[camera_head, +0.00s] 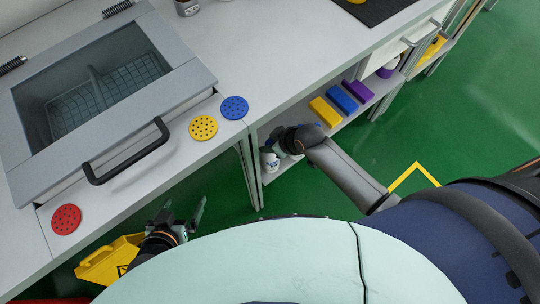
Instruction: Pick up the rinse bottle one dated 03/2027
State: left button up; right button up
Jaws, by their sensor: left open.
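A small white bottle (270,161) with a dark blue mark stands at the left end of the open shelf under the worktop. No date can be read on it, so I cannot tell if it is the rinse bottle dated 03/2027. My left gripper (182,213) is open and empty, low in front of the counter and beside a yellow object. My right arm reaches in from the lower right to the shelf. Its dark end (286,138) is close to the white bottle and partly covers things behind it. Its fingers cannot be made out.
A grey basin (93,90) with a black handle (128,163) is set in the counter. Red, yellow and blue perforated discs (234,107) lie near it. Yellow, blue and purple blocks (342,97) lie on the shelf. A yellow sign-like object (108,262) is on the floor.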

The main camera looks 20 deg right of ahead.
jog(key=shift+s+d+f, duration=0.1)
jog(key=shift+s+f, duration=0.05)
grip_shut()
jog(key=shift+s+f, duration=0.15)
dwell(0.6)
